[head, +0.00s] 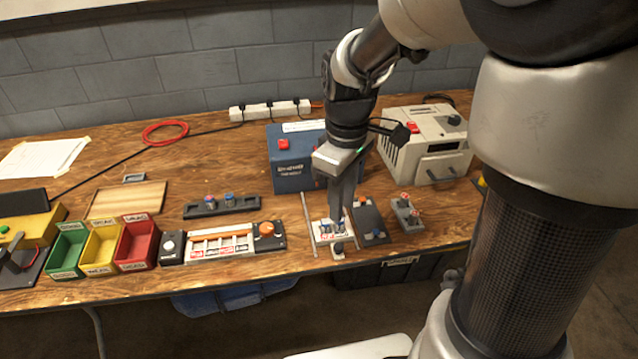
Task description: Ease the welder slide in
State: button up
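The dark blue box (289,172) with a red button looks like the welder and stands at the back middle of the bench. In front of it is a small pale slide (322,238) carrying small blue-topped parts, with a knob (338,250) at its front edge. My gripper (340,222) points down over the slide, its fingertips at or just above the slide's rear part. The fingers overlap in this view, so their gap and any contact are hidden. My gripper also covers the right part of the welder.
A thin rail (308,225) lies left of the slide and a dark plate (369,222) lies right of it. A grey block with red-topped knobs (407,215) and a beige machine (432,145) stand farther right. Left are a strip tray (222,245) and coloured bins (137,241).

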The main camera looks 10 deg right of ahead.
aim_at(339, 246)
notch_tip(339, 246, down, 12)
jog(key=b, duration=0.3)
jog(key=shift+f+b, duration=0.2)
jog(key=shift+b, duration=0.1)
grip_shut()
